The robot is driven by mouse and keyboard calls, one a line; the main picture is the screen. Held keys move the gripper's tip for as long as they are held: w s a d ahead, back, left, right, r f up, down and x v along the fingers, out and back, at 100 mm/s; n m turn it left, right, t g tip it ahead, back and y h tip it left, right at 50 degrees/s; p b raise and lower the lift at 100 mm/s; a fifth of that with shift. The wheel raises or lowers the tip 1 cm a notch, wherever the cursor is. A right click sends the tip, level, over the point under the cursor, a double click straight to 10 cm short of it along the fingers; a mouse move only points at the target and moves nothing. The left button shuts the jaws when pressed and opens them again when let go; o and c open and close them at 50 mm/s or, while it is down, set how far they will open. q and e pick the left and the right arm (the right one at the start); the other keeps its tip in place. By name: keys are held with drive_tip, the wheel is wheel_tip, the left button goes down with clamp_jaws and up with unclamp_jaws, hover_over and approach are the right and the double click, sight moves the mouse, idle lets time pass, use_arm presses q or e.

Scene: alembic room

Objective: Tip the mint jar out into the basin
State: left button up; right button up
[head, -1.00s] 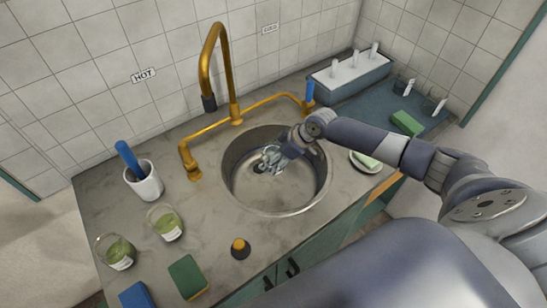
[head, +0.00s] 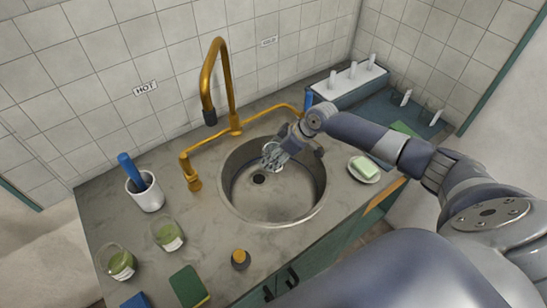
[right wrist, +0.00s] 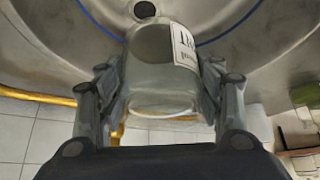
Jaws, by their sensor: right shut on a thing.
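My right gripper (head: 272,158) is shut on a clear glass jar and holds it over the round metal basin (head: 290,208), toward its back. In the right wrist view the jar (right wrist: 160,85) sits between the fingers of the gripper (right wrist: 160,92). It has a white label, partly cut off, that ends in "NT". The jar is tilted, and I see no green contents in it. The basin (right wrist: 75,30) fills the upper part of that view, with the dark drain beyond the jar. The basin floor by the drain looks bare. My left gripper is not in view.
A brass tap (head: 230,80) rises behind the basin. A soap dish (head: 364,169) is at right.

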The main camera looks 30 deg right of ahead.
drive_tip(key=shift+w+r, duration=0.1)
drive_tip(key=shift+r, duration=0.15)
drive_tip(key=shift+t+p, duration=0.5)
drive_tip(key=shift+f+n+t+h+p, duration=0.1)
drive_tip(key=shift+n+t+h+p, duration=0.3)
drive_tip(key=shift+t+h, duration=0.15)
drive_tip(key=shift+t, duration=0.35)
